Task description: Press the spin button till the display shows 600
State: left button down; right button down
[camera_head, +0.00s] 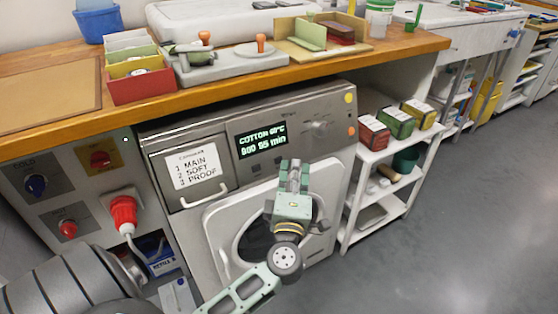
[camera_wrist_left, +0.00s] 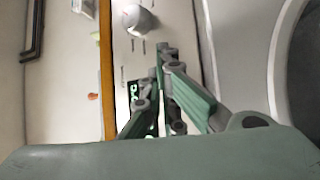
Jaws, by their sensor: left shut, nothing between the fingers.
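The washing machine (camera_head: 335,150) stands under the wooden counter. Its black display (camera_head: 262,141) has green text: a cotton line above, and below it a spin figure that looks like 800 or 900, with minutes. Small dark buttons (camera_head: 257,168) sit under the display; their labels are too small to read. My left gripper (camera_head: 292,164) is shut and empty, in front of the panel just right of and below the display. Whether it touches a button cannot be told. In the left wrist view the fingers (camera_wrist_left: 162,62) partly cover the display (camera_wrist_left: 134,92). My right gripper is not in view.
A round dial (camera_head: 319,128) is right of the display, with yellow and orange lights at the panel's right edge. The drawer (camera_head: 190,172) bears a label. The door's round window is below my gripper. A red plug (camera_head: 123,212) is at left, a white shelf cart (camera_head: 385,157) at right.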

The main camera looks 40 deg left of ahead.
pick_arm(q)
jog(key=shift+a, duration=0.1)
jog(key=shift+w+a+f, duration=0.15)
jog(key=shift+a, duration=0.15)
jog(key=shift+w+a+p, duration=0.15)
jog(key=shift+a+p, duration=0.15)
jog(key=shift+p, duration=0.05)
dwell(0.8)
jog(key=shift+d, duration=0.1)
jog(key=shift+s+d+p, duration=0.3)
jog(key=shift+d+p, duration=0.25)
